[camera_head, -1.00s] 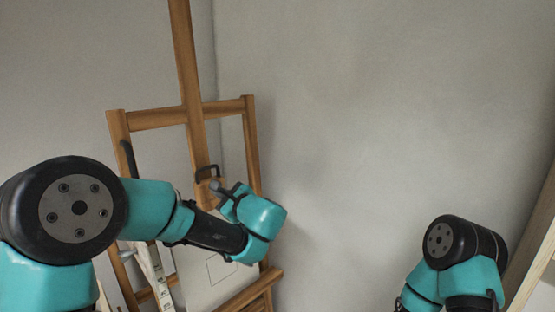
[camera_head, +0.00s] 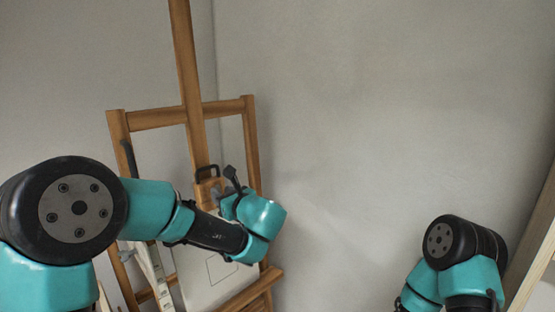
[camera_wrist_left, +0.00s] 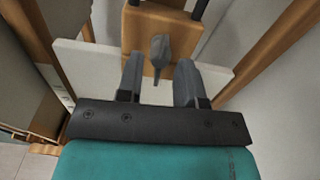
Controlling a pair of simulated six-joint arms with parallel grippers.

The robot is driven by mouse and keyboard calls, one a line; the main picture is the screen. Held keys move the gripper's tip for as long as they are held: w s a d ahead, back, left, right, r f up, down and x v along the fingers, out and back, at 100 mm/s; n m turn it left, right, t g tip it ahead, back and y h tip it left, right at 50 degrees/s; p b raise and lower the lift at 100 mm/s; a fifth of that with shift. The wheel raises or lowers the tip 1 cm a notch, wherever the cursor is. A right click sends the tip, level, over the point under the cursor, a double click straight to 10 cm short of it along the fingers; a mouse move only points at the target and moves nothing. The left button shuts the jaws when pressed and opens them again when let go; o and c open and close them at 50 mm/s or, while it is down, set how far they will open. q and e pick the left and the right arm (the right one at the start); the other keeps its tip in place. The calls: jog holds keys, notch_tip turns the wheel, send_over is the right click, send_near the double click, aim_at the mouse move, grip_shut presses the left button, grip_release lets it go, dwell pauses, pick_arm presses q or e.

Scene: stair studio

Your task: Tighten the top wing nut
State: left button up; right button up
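The top wing nut (camera_wrist_left: 158,48) is dark grey. It sticks out of the wooden block (camera_wrist_left: 145,25) on the easel's mast, in the upper middle of the left wrist view. My left gripper (camera_wrist_left: 159,64) is open, with one finger on each side of the nut's near end. A gap shows on both sides, and I see no contact. In the head view my left gripper (camera_head: 225,186) is in front of the wooden block (camera_head: 206,190), and I cannot clearly make out the nut there. My right arm shows at lower right, with its gripper out of view.
The wooden easel (camera_head: 155,118) stands near the room's corner. A white canvas or board (camera_wrist_left: 85,62) sits behind my fingers. A black handle (camera_head: 207,168) tops the block. A wooden beam (camera_head: 535,245) stands at far right. The middle right is free before the grey wall.

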pick_arm(q)
jog(key=shift+s+d, duration=0.1)
jog(key=shift+v, duration=2.85)
jog(key=s+a+f+n+g+h, duration=0.2)
jog(key=a+f+g, duration=0.1)
jog(key=f, duration=0.7)
jog(key=s+a+f+n+g+h, duration=0.1)
jog(key=s+a+f+g+h, duration=0.2)
jog(key=f, duration=0.7)
jog(key=s+a+f+n+g+h, duration=0.15)
jog(key=f+g, duration=0.25)
jog(key=f, duration=0.6)
jog(key=s+a+f+n+h, duration=0.2)
jog(key=s+f+n+h, duration=0.2)
jog(key=s+f+n, duration=0.6)
jog(key=s+a+f+n+g+h, duration=0.1)
jog(key=s+f+n+h, duration=0.4)
jog(key=s+f+n, duration=0.5)
jog(key=a+f+n, duration=0.1)
jog(key=n, duration=0.3)
jog(key=shift+s+f, duration=0.15)
jog(key=shift+s, duration=0.2)
